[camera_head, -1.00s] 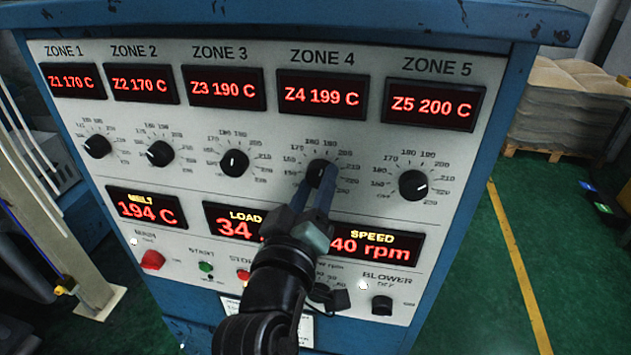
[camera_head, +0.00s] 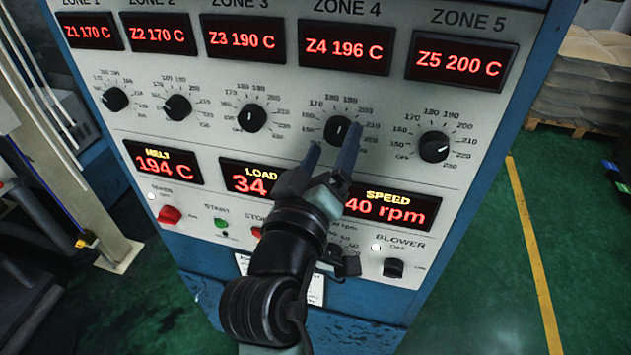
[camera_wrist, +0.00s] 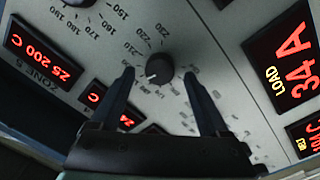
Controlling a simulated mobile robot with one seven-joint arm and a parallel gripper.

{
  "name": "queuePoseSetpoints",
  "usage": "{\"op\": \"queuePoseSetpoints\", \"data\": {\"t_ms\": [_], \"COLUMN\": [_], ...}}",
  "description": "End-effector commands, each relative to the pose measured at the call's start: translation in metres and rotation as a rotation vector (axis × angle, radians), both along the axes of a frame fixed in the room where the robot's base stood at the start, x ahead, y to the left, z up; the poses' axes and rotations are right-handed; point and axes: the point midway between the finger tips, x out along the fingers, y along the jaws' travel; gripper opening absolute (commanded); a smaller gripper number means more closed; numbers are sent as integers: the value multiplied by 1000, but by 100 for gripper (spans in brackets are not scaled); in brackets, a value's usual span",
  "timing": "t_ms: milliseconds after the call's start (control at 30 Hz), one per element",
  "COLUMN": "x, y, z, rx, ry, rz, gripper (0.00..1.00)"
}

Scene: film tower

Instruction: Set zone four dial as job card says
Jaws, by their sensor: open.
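The zone four dial (camera_head: 338,130) is a black knob with a white pointer line pointing nearly straight up, right of the 180 mark. The Z4 display (camera_head: 346,49) above reads 196 C. My gripper (camera_head: 333,142) is open, its two blue fingers just short of the knob and a little below it. In the wrist view the same dial (camera_wrist: 158,70) sits between and beyond the open fingertips (camera_wrist: 162,78), apart from both. A white paper (camera_head: 312,292) low on the panel is partly hidden by my arm and unreadable; I cannot tell whether it is the job card.
The zone three dial (camera_head: 252,118) and zone five dial (camera_head: 433,147) flank it closely. The LOAD display (camera_head: 248,179), the SPEED display (camera_head: 393,208) and the blower switch (camera_head: 393,267) lie below.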

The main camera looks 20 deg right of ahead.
Motion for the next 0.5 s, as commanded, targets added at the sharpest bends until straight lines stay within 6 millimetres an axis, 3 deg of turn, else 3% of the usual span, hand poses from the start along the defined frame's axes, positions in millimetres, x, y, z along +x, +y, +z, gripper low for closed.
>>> {"op": "queuePoseSetpoints", "data": {"t_ms": [500], "x": [-82], "y": [60], "z": [-5], "rx": [0], "ry": [0], "rz": [4], "gripper": [79]}}
